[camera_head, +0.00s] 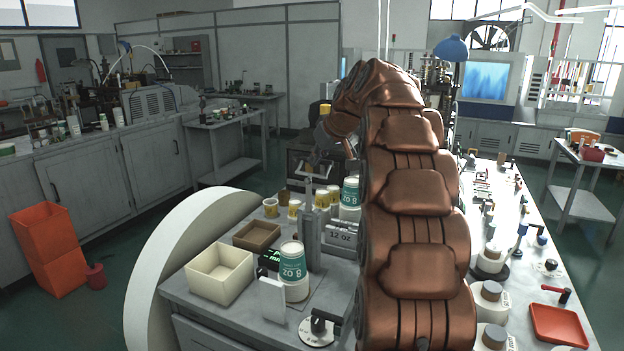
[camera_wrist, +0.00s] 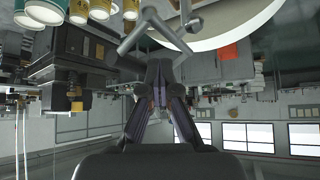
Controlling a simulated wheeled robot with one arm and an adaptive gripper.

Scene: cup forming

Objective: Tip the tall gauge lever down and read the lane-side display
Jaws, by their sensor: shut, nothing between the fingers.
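The tall grey gauge (camera_head: 313,235) stands upright on the bench left of my copper arm in the head view. A dark display with green characters (camera_head: 270,259) is beside it, partly hidden by a green-and-white cup (camera_head: 293,272), so I cannot read it whole. In the wrist view, which looks inverted, a grey rod with a crossbar (camera_wrist: 158,30) shows just beyond my gripper (camera_wrist: 160,70); it may be the gauge lever. My gripper is shut and empty. I cannot tell whether it touches the rod. My arm hides part of the bench.
A cream bin (camera_head: 220,274), a brown tray (camera_head: 257,235) and several cups (camera_head: 350,192) crowd the gauge. A "12 OZ" sign (camera_head: 341,237) stands on its right. A long white bench (camera_head: 515,262) with small parts and a red tray (camera_head: 559,326) lies right of my arm.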

